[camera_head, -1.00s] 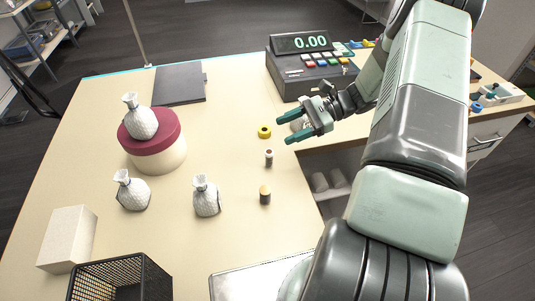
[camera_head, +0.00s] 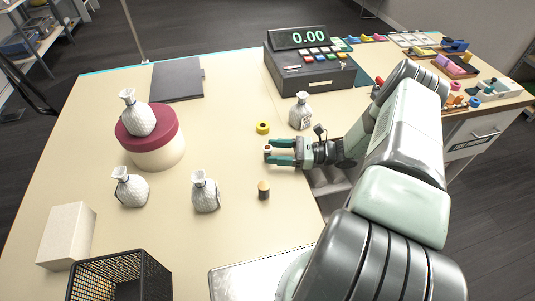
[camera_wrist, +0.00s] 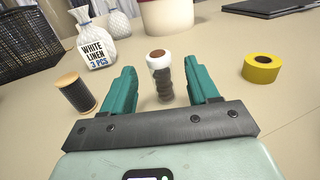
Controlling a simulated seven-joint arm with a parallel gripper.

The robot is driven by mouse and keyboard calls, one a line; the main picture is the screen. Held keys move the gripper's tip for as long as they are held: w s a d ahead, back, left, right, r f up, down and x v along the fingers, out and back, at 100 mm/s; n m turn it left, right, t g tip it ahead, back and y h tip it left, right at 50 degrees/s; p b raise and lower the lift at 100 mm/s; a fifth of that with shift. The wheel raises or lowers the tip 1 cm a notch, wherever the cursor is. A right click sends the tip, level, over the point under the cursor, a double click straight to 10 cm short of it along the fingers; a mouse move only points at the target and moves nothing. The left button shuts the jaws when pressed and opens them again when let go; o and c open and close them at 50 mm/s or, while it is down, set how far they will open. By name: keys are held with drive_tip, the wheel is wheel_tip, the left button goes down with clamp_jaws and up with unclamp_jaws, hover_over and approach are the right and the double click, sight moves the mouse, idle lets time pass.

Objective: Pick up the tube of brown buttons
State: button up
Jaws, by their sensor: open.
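The tube of brown buttons (camera_wrist: 162,82) stands upright on the table in the wrist view, with a white collar and a brown top. It is between the fingers of my gripper (camera_wrist: 163,88), near their tips, with a gap on each side. In the head view my gripper (camera_head: 269,152) is open and low over the table near its right edge, its teal fingers pointing left. There the tube is mostly hidden by the fingers; only a small bit of it shows at their tips.
A yellow tape roll (camera_head: 263,128) lies behind my gripper and a dark thread spool (camera_head: 263,190) stands in front. White bags (camera_head: 205,192) stand to the left, one on a round red-lidded box (camera_head: 152,148). Another bag (camera_head: 301,112) and a cash register (camera_head: 310,68) are behind.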

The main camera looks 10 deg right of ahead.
drive_tip(key=x, duration=0.5)
drive_tip(key=shift+r, duration=0.1)
clamp_jaws()
